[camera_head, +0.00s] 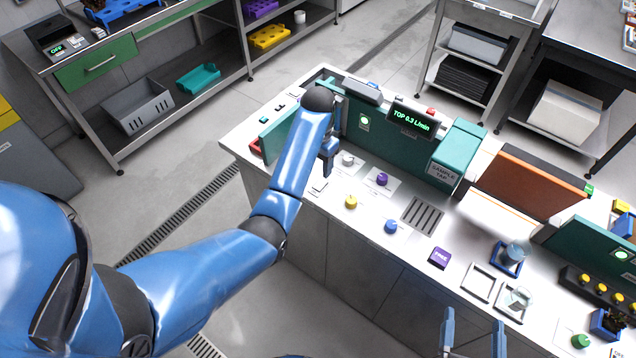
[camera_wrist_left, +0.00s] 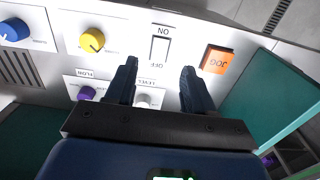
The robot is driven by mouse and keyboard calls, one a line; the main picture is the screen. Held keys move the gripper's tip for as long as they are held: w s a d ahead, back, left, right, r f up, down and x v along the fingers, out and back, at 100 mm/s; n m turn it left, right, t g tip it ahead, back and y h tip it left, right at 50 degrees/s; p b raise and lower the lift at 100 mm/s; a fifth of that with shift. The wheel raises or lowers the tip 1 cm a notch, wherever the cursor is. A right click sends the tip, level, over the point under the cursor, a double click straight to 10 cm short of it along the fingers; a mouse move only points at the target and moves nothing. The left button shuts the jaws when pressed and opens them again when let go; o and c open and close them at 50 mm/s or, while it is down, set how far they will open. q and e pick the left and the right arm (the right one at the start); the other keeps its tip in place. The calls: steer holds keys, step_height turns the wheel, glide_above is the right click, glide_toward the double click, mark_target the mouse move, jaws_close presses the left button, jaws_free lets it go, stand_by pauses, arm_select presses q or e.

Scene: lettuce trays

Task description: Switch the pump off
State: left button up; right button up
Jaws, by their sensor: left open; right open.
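The white ON/OFF switch (camera_wrist_left: 160,48) is in the left wrist view, upside down, between and beyond my left fingertips; I cannot tell which side is pressed. It shows as a small pale plate (camera_head: 319,186) in the head view. My left gripper (camera_head: 328,160) is over the bench beside it, and its open, empty fingers (camera_wrist_left: 158,78) appear apart from it in the wrist view. The pump display (camera_head: 411,119) reads "TOP 0.3 L/min", and a green light (camera_head: 365,121) is lit on the teal panel. My right gripper (camera_head: 473,335) is open and empty at the bottom edge.
An orange JOG button (camera_wrist_left: 216,59) is beside the switch. A yellow knob (camera_wrist_left: 92,40), blue knob (camera_wrist_left: 14,30) and purple knob (camera_wrist_left: 87,93) are close by. A drain grate (camera_head: 422,215) and trays lie further right. Teal panels stand behind.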

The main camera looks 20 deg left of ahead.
mark_target(318, 186)
arm_select(q)
step_height(318, 186, down, 8)
steer(key=shift+a+f+p, duration=0.1)
steer(key=shift+p, duration=0.35)
jaws_close()
steer(key=shift+w+g+b, duration=0.2)
steer(key=shift+g+b, duration=0.4)
steer(key=shift+w+g+y+b, duration=0.15)
steer(key=shift+g+y+b, duration=0.3)
steer(key=shift+b, duration=0.3)
steer(key=shift+r+g, duration=0.2)
steer(key=shift+g, duration=0.15)
jaws_free()
steer(key=shift+r, duration=0.1)
